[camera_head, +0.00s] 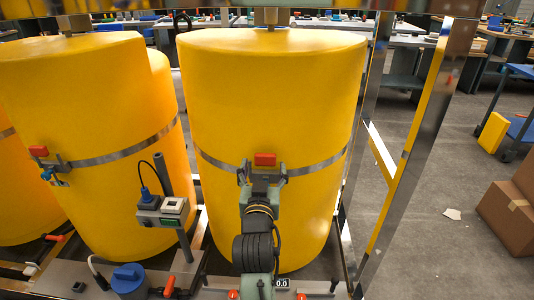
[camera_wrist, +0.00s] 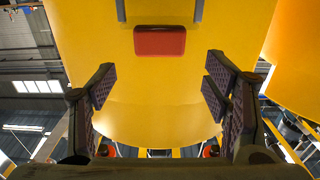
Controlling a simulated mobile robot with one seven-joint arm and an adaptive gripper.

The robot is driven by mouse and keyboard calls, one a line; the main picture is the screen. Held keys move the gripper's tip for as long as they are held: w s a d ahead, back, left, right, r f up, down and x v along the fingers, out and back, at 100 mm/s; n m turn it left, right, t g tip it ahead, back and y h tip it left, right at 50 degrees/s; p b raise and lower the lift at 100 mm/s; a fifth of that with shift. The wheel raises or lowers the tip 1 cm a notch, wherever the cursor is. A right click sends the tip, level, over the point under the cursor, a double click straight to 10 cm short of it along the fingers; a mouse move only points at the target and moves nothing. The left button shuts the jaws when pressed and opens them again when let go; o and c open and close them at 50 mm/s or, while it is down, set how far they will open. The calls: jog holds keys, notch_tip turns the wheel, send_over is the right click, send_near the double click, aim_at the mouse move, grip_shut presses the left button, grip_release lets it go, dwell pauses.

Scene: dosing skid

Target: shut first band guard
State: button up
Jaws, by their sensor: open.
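A yellow tank (camera_head: 270,100) stands in the middle of the head view with a metal band (camera_head: 325,163) around it. A red block (camera_head: 265,159), which looks like the band guard, sits at the band's front. In the wrist view the red guard (camera_wrist: 160,41) shows against the yellow wall, between two grey strips at the top edge. My gripper (camera_head: 263,174) is just below and in front of it in the head view. In the wrist view my gripper (camera_wrist: 160,88) is open and empty, its dark pads wide apart. I cannot tell whether the guard stands open or shut.
A second yellow tank (camera_head: 85,100) at left carries a similar red piece (camera_head: 39,151) on its band. A grey instrument box on a post (camera_head: 163,211) stands left of my arm. A metal frame upright (camera_head: 420,130) stands at right. Cardboard boxes (camera_head: 512,205) lie on the floor.

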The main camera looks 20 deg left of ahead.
aim_at(265, 157)
jog(key=p+x, duration=0.1)
jog(key=x, duration=0.6)
jog(key=shift+c, duration=0.5)
grip_shut()
dwell(0.3)
